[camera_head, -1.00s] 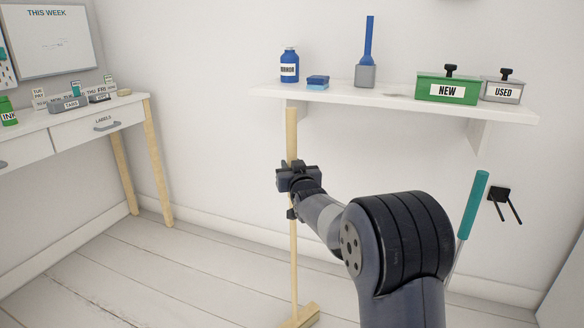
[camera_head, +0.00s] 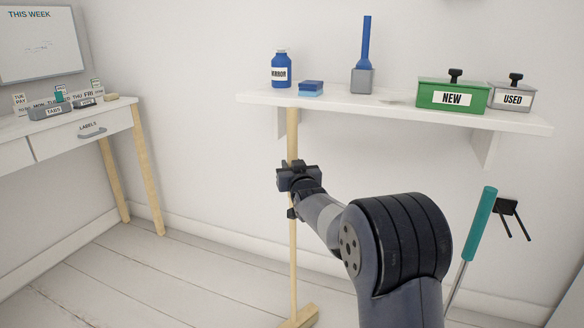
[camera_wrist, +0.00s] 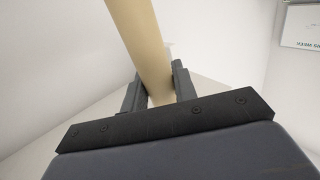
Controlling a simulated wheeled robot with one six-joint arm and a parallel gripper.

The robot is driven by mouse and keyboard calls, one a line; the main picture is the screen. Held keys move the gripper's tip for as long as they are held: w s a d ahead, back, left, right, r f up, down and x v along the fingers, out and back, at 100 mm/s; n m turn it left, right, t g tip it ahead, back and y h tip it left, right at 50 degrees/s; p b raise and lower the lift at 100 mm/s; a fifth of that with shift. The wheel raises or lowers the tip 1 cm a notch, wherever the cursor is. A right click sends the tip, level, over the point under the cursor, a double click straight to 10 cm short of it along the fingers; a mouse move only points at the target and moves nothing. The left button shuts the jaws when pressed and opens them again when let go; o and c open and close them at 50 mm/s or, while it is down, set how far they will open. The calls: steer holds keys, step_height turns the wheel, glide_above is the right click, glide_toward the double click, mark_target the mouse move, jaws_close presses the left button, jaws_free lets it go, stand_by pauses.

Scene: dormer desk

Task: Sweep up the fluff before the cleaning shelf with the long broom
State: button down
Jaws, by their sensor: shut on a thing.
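The long broom (camera_head: 293,248) has a pale wooden handle and a wooden head (camera_head: 299,317) at the bottom edge of the head view. It stands upright before the cleaning shelf (camera_head: 350,104). My gripper (camera_head: 292,170) is shut on the upper part of the handle. In the wrist view the handle (camera_wrist: 141,35) passes between the two fingers (camera_wrist: 159,88). The broom's bristles are out of view, so I cannot tell whether they touch the floor. No fluff on the floor is clearly visible. A small pale patch (camera_head: 392,101) lies on the shelf.
The shelf holds a blue bottle (camera_head: 281,70), a blue sponge (camera_head: 311,88), a blue-handled brush (camera_head: 362,75), a green NEW box (camera_head: 452,96) and a grey USED box (camera_head: 511,97). A teal-handled tool (camera_head: 479,225) leans near a black wall hook (camera_head: 507,207). A desk (camera_head: 60,140) stands left; floor between is clear.

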mark_target(292, 142)
steer(key=c, duration=2.2)
jaws_free()
steer(key=r, duration=0.2)
steer(key=shift+s+a+r+p, duration=0.1)
steer(key=shift+s+r+p, duration=0.1)
steer(key=shift+r+p, duration=1.5)
steer(key=shift+r, duration=1.1)
